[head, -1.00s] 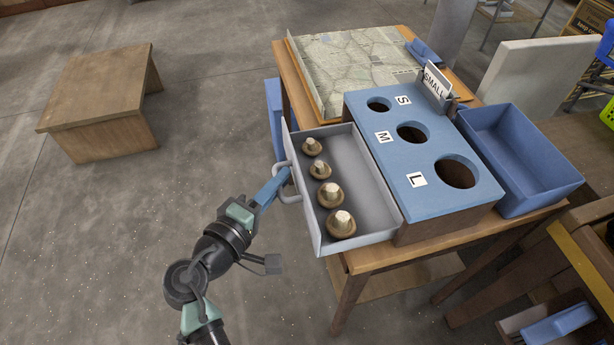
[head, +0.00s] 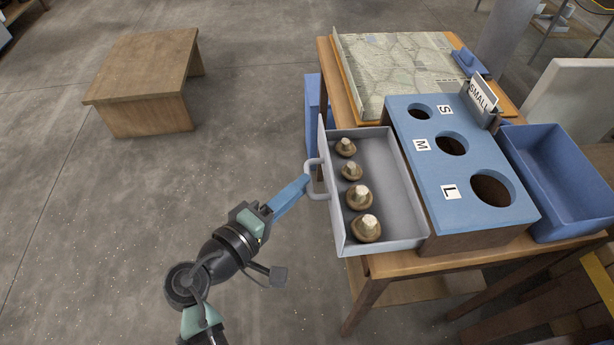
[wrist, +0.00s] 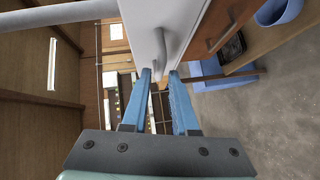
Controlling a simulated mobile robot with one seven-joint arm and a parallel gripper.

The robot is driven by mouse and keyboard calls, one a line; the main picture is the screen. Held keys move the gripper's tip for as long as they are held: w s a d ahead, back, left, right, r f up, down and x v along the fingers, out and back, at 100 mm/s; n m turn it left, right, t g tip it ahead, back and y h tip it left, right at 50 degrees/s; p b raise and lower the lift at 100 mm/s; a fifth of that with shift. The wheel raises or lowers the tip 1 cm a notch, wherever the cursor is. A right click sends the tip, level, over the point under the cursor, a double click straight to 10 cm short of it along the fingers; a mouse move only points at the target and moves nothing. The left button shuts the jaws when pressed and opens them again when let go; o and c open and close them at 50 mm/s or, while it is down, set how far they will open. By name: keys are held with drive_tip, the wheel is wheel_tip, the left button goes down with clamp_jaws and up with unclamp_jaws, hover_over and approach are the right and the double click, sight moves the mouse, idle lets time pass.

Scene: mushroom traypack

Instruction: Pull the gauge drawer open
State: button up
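The grey gauge drawer (head: 402,205) stands pulled out from the left side of the blue-topped gauge box (head: 440,205), with its inside exposed. Several brown mushrooms with pale stems (head: 358,196) lie in a row in it. Its U-shaped handle (head: 311,184) sticks out from the front panel and also shows in the wrist view (wrist: 161,48). My gripper (head: 307,180) is at the handle's outer bar. In the wrist view my gripper (wrist: 160,74) has a gap between its blue fingertips, on either side of the handle's end. Whether they touch it is unclear.
The box top has holes marked S, M and L. A blue bin (head: 555,185) is right of it, and a patterned board (head: 395,75) and SMALL sign (head: 482,95) are behind. A wooden bench (head: 150,75) stands far left; the floor between is clear.

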drive_tip(key=v, duration=0.9)
drive_tip(key=shift+p, duration=0.4)
drive_tip(key=shift+a, duration=0.1)
